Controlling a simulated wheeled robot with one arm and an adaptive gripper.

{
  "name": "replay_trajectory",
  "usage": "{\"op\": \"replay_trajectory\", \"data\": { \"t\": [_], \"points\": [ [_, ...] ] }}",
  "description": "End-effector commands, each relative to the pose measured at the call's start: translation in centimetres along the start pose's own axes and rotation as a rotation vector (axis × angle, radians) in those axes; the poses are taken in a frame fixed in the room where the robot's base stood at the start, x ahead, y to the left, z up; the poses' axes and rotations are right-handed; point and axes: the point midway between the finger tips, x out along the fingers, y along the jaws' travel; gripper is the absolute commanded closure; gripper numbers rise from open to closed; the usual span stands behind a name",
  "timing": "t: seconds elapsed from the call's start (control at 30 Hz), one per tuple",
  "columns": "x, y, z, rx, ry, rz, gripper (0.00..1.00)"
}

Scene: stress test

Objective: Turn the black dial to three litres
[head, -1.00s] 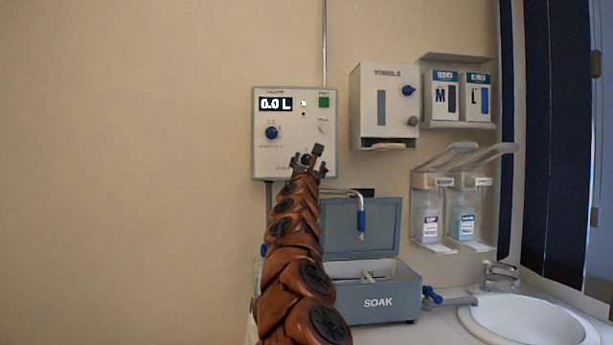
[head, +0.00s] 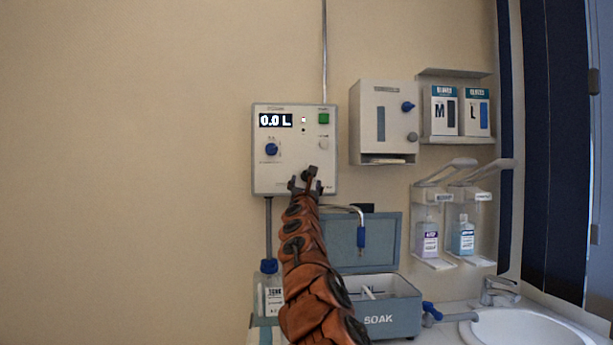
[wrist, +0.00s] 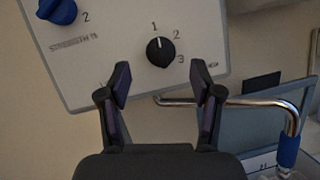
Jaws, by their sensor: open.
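The black dial (wrist: 160,52) sits on the lower right of the white wall panel (wrist: 110,40). In the wrist view its white mark points up, near the "1"; a "2" and a "3" stand to its right. In the head view the dial (head: 309,173) is partly behind my gripper. The panel's display (head: 276,121) reads 0.0 L. My gripper (wrist: 160,82) is open and empty, its fingertips either side of and just below the dial in the wrist view. I cannot tell whether they touch the panel.
A blue knob (head: 271,149) is on the panel's left and a green button (head: 324,118) at its upper right. Below stand a bent metal spout (wrist: 240,103) and the open SOAK box (head: 385,305). A dispenser (head: 383,125) hangs to the right; the left wall is bare.

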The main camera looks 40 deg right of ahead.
Motion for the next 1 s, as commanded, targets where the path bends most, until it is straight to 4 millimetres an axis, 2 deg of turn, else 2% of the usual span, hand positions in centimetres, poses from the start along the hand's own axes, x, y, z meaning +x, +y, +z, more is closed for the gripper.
{"op": "replay_trajectory", "data": {
  "t": [0.6,1.0],
  "points": [
    [3.5,0.1,0.1,0.004,0.002,0.001,0.35],
    [4.1,-0.1,-0.3,-0.001,0.003,-0.001,0.35]
  ]
}}
